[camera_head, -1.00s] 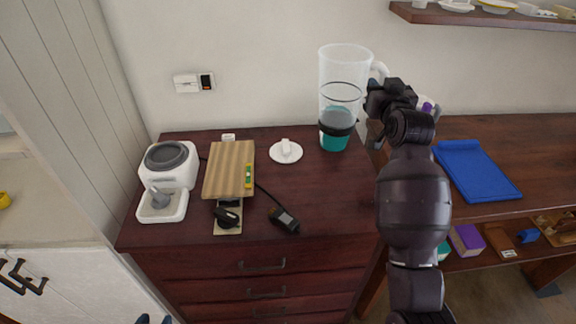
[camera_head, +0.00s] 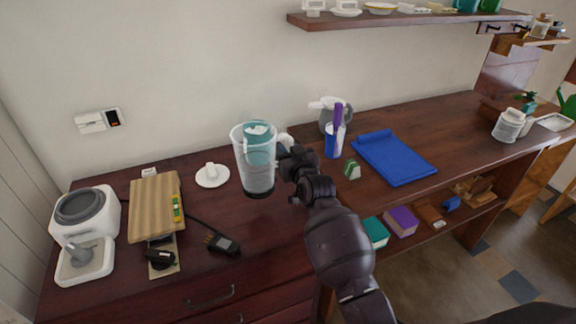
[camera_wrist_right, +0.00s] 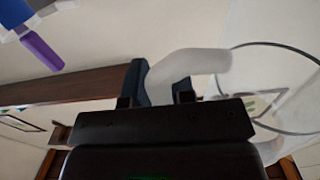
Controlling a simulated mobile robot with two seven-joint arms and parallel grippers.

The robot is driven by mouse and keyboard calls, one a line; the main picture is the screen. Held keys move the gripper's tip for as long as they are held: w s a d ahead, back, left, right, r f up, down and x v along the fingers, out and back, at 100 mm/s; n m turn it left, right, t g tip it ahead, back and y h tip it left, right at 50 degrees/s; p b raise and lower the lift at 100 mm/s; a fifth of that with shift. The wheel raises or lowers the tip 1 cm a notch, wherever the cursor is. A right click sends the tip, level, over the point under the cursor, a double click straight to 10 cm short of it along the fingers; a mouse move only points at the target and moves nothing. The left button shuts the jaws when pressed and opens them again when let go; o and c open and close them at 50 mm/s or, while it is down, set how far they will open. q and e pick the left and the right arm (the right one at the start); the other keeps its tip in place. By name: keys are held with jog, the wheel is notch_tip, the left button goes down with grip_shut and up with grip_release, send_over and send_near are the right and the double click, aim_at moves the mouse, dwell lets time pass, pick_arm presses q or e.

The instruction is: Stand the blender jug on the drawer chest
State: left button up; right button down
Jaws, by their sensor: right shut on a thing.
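The clear blender jug (camera_head: 258,174) is upright at the right part of the drawer chest's (camera_head: 205,262) top. Its dark bottom is at or just above the wood; I cannot tell whether it touches. My right gripper (camera_head: 287,148) is shut on the jug's whitish handle, which also shows in the right wrist view (camera_wrist_right: 190,68) between dark fingers. The jug's clear round body is to the right there. A teal container (camera_head: 259,131) shows at and through the jug's upper part, seemingly behind it. My left gripper is out of view.
A white round lid (camera_head: 212,176) lies left of the jug. A grey jug (camera_head: 334,116) and blue cloth (camera_head: 394,157) are on the right-hand counter. Bare wood lies in front of the jug.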

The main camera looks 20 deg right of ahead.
jog(key=shift+f+b, duration=0.3)
jog(key=shift+f, duration=2.35)
jog(key=shift+s+f, duration=0.1)
jog(key=shift+f, duration=0.05)
